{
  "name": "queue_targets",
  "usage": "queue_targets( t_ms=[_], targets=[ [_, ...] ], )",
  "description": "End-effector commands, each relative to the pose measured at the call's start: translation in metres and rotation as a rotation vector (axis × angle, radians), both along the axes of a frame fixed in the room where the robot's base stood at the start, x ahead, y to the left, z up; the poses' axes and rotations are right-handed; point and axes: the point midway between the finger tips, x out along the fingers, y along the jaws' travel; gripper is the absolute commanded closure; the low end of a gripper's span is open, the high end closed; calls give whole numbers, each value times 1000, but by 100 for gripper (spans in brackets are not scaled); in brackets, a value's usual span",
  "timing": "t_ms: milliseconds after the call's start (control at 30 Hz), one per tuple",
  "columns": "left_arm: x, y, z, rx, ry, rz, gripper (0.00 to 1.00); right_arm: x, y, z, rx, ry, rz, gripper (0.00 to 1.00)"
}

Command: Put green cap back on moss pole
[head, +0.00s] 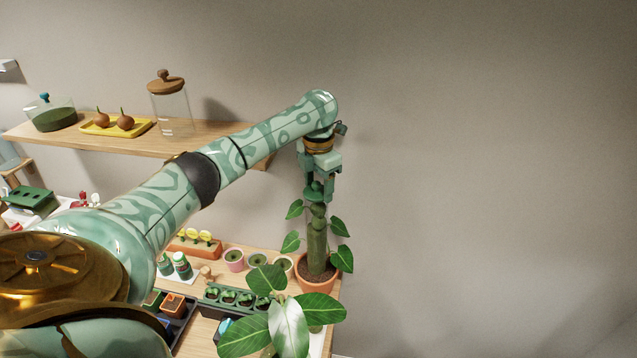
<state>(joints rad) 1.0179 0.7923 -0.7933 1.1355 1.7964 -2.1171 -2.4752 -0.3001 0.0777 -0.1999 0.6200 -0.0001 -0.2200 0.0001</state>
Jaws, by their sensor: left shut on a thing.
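The moss pole (317,243) stands upright in a terracotta pot (318,279) at the right end of the bench, with several heart-shaped leaves around it. My left gripper (318,192) points down right above the pole's top. It is shut on the small green cap (316,187), which shows partly between the fingers. The cap lines up with the pole in this view. I cannot tell whether it touches the pole or is just above it. My right gripper is not in view.
A large-leaved plant (289,325) stands in front of the pot. A wooden shelf (130,141) with jars runs behind. The right side is bare wall.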

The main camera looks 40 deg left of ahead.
Motion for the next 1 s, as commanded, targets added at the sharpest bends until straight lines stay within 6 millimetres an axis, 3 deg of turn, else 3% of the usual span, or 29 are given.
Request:
queue_targets(
  t_ms=[1000],
  targets=[
    [0, 0, -4, 0, 0, -1, 64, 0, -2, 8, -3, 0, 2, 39]
  ],
)
